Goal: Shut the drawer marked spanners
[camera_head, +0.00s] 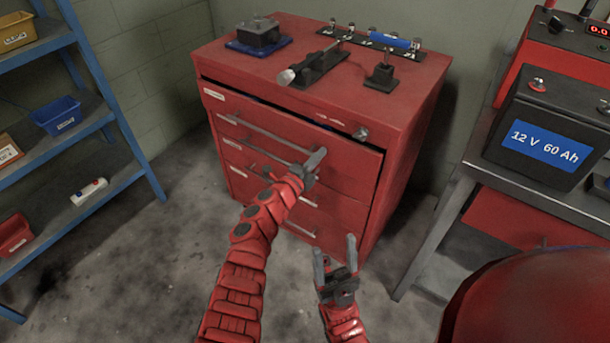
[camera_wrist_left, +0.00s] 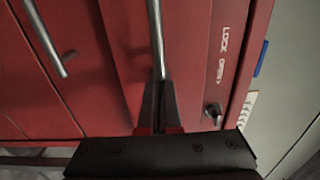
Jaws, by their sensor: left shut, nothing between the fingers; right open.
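The red drawer cabinet (camera_head: 400,150) stands ahead, with several drawers, bar handles and small white labels too small to read. I cannot tell which is marked spanners. The top drawer (camera_head: 345,164) stands out a little, with a dark gap along its upper edge. My left gripper (camera_head: 316,160) is shut and empty at the right end of this drawer's handle (camera_head: 262,136). In the left wrist view, its fingertips (camera_wrist_left: 160,88) meet the end of the handle (camera_wrist_left: 156,35); contact is unclear. My right gripper (camera_head: 336,255) is open and empty, lower, before the cabinet's right side.
A lock knob (camera_head: 361,133) sits at the drawer front's upper right. Tools lie on the cabinet top, including a torque-wrench-like tool (camera_head: 310,68). A blue shelf rack (camera_head: 125,120) stands left. A bench with a battery (camera_head: 540,130) stands right. Floor between is clear.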

